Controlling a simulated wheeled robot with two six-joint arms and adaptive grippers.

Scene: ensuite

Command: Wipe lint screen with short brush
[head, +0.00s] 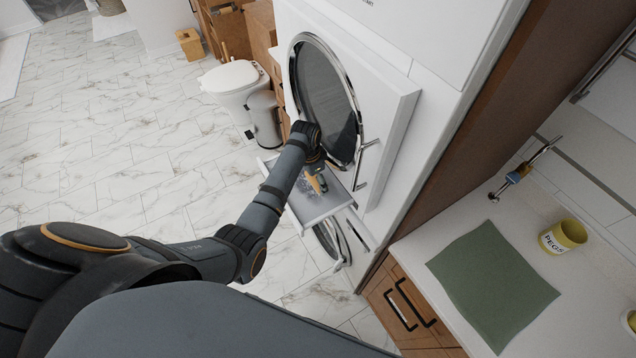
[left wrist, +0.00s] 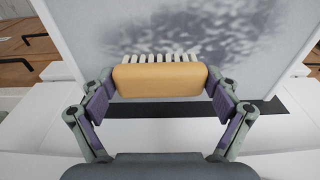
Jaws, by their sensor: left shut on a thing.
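The short brush has a yellow-orange block (left wrist: 160,80) with pale bristles along its far edge. In the left wrist view my left gripper (left wrist: 160,90) is shut on the block, with one purple pad at each end. The bristles point at the lint screen (left wrist: 85,30), a pale panel with a grey patch of lint. I cannot tell whether they touch it. In the head view the left gripper (head: 316,180) is over the lint screen (head: 325,207), which sticks out in front of the white dryer. The arm hides part of the screen. My right gripper is not in view.
The dryer's round door (head: 325,95) is just above and behind my left gripper. A toilet (head: 232,80) and a grey bin (head: 264,118) stand behind. The marble floor at left is clear.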

